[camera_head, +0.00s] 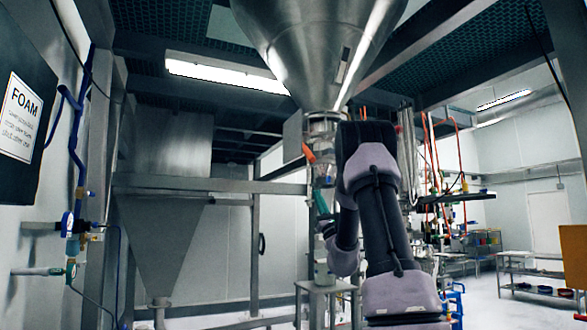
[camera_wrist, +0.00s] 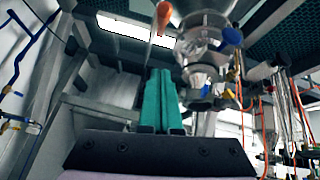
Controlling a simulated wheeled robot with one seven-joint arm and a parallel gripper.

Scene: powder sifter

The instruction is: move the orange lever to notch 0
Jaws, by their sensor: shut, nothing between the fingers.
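The orange lever (camera_head: 309,154) sticks out to the left of the valve fitting under the big steel hopper in the head view, tilted up to the left. In the wrist view the orange lever (camera_wrist: 163,17) is at the top, near the middle, seen nearly end-on. My gripper (camera_wrist: 160,72) shows there as two green fingers, shut together and empty. The fingertips are below the lever in that picture, and apart from it. In the head view my gripper (camera_head: 319,190) is small, below the lever and partly behind my arm. I cannot make out notch marks.
The steel hopper (camera_head: 318,45) hangs overhead, with the clear valve fitting (camera_wrist: 203,55) to the right of the lever. Steel frame beams (camera_head: 210,184) run behind on the left. A small metal stand (camera_head: 326,290) is below. Hoses and orange cords hang at the right.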

